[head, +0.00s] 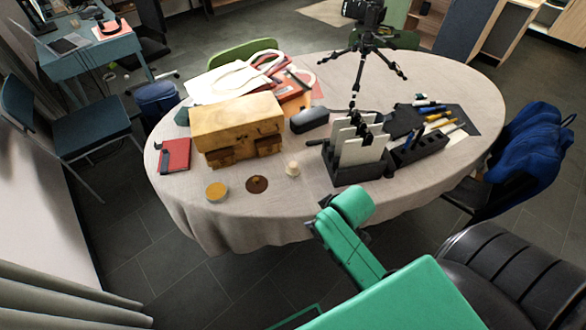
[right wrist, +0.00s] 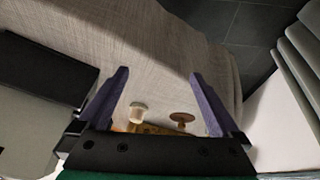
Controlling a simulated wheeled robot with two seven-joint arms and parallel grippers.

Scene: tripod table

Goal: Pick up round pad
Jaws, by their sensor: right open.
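Two flat round pieces lie near the front edge of the table: a yellow-topped disc (head: 216,190) and a dark brown disc (head: 257,183) with a small raised middle. I cannot tell for sure which is the round pad. The brown disc also shows in the right wrist view (right wrist: 181,117), beyond the jaws. My right gripper (right wrist: 159,73) is open with its two purple fingers apart and nothing between them. In the head view the green right arm reaches in at the table's front edge, right of both discs. My left gripper is out of view.
A small cream knob (head: 292,169) stands right of the brown disc. A wooden box (head: 237,128) is behind them, with a red notebook (head: 174,155) at left. A black holder with white cards (head: 359,150) stands to the right. Cloth (head: 225,222) at the front edge is clear.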

